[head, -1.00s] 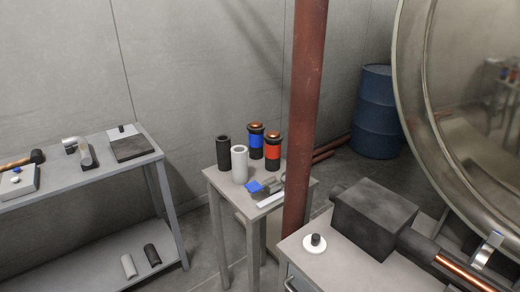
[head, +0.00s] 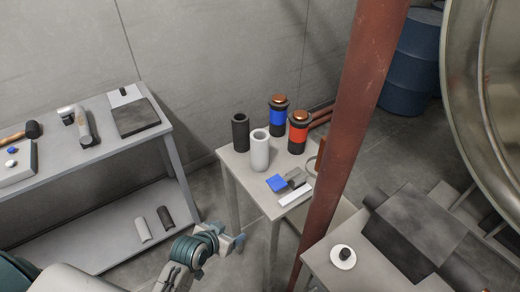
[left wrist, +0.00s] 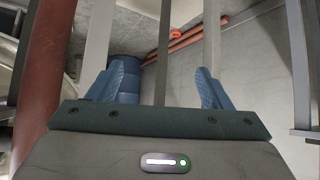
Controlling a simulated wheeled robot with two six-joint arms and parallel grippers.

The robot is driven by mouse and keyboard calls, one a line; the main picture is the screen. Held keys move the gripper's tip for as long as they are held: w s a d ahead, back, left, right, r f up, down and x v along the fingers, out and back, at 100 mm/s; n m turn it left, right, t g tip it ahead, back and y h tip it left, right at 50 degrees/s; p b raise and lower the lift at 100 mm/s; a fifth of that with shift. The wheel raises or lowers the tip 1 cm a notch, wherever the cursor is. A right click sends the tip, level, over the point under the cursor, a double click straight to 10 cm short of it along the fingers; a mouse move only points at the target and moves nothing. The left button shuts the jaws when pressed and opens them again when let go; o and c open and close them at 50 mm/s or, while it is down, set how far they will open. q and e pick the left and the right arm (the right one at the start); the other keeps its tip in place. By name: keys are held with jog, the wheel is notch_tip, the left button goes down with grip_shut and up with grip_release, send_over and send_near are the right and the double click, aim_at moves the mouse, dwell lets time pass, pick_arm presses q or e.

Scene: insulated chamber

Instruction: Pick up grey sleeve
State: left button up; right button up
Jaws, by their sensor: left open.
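A light grey hollow sleeve (head: 260,154) stands upright on the small side table (head: 236,168). A black hollow sleeve (head: 240,131) stands just behind it to the left. My left gripper (head: 232,238) is below and left of the table in the head view, apart from both sleeves. It is open and empty; the left wrist view shows its two blue fingers (left wrist: 161,90) spread, with table legs beyond. No sleeve on the tabletop shows in the left wrist view. My right gripper is out of view.
Blue-banded (head: 278,116) and red-banded (head: 299,132) canisters stand behind the light sleeve. A blue block (head: 276,183) and a white bar (head: 294,196) lie in front. A rust-red post (head: 352,110) rises at the table's right.

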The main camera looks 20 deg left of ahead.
pick_arm(q)
jog(key=w+d+r+t, duration=0.2)
jog(key=w+r, duration=0.2)
jog(key=r, duration=0.5)
jog(key=t+h, duration=0.1)
jog(key=t, duration=0.5)
send_near(263, 135)
jog(key=w+p, duration=0.1)
jog(key=w+d+p, duration=0.1)
jog(key=w, duration=0.1)
jog(key=shift+w+f+t, duration=0.2)
jog(key=shift+w+t, duration=0.05)
jog(key=shift+t, duration=0.05)
jog(key=shift+w+f, duration=0.1)
jog(key=shift+w, duration=0.45)
jog(key=w+p, duration=0.2)
jog(key=w, duration=0.2)
jog(key=shift+w+d, duration=0.15)
jog(key=shift+d, duration=0.05)
jog(key=shift+w+f, duration=0.1)
jog(key=shift+w, duration=0.3)
jog(key=shift+s, duration=0.1)
jog(key=shift+c, duration=0.2)
